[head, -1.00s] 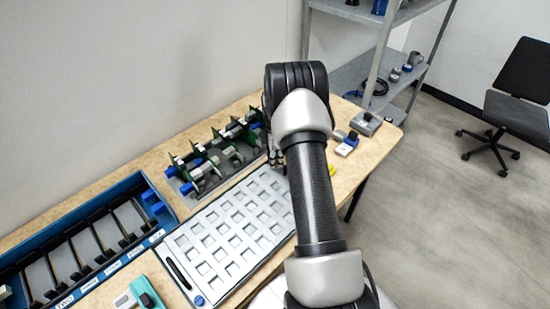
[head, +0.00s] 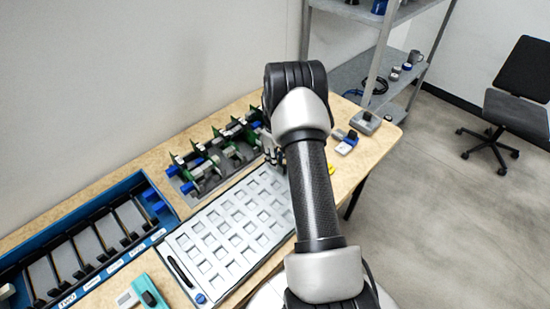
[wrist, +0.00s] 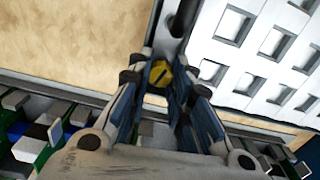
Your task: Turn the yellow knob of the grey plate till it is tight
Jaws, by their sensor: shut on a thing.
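The yellow knob (wrist: 159,73) shows in the wrist view, with a dark slot across its face. It sits on a grey strip at the edge of the light grey plate (wrist: 230,52) with square openings. My gripper (wrist: 160,80) is shut on the knob, one finger on each side of it. In the head view the plate (head: 205,226) lies on the table and my gripper (head: 274,152) is over its far end. The knob is hidden there by my gripper and arm. I cannot tell how tight the knob is.
A black handle (wrist: 183,18) stands close by on the plate's edge. A rack with green boards and blue parts (head: 205,165) lies just behind the plate. A blue slotted box (head: 92,243) is at the left. Small devices (head: 366,122) stand at the right.

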